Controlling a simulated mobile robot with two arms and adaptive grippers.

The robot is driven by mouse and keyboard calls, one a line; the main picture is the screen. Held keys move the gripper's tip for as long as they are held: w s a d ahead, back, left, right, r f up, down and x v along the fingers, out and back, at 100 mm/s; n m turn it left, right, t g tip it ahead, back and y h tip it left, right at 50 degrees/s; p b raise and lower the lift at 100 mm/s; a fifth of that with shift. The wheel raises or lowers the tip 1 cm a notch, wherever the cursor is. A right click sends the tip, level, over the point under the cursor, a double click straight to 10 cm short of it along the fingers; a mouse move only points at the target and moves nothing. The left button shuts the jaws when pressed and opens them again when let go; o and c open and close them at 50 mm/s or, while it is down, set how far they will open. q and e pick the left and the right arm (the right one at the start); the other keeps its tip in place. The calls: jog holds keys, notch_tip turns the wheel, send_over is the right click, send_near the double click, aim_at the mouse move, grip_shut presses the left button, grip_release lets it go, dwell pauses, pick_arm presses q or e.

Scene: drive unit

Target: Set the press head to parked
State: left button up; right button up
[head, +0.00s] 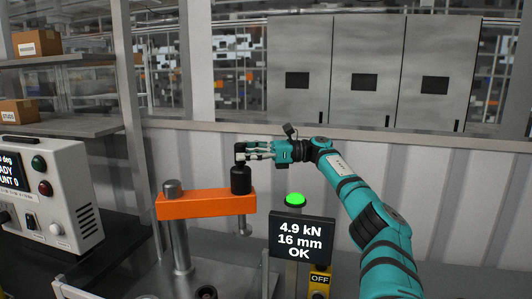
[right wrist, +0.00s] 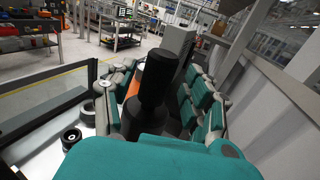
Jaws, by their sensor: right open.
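The press head is an orange arm (head: 205,204) on a steel column, swung out to the right of the column in the head view. A black cylindrical handle (head: 241,180) stands upright on its right end, with a steel ram below. My right gripper (head: 246,153) reaches in from the right at the top of this handle. In the right wrist view the handle (right wrist: 156,82) stands between the spread fingers of the open gripper. Whether a finger touches it I cannot tell. My left gripper is not in view.
A display (head: 301,239) reads 4.9 kN, 16 mm, OK, with a lit green lamp (head: 295,199) above it. An OFF switch box (head: 320,281) is below. A white control unit (head: 50,195) stands at the left. Round dark parts (right wrist: 72,137) lie on the bench.

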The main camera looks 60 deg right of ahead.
jog(key=v, duration=1.1)
jog(key=shift+f, duration=0.1)
dwell(0.4)
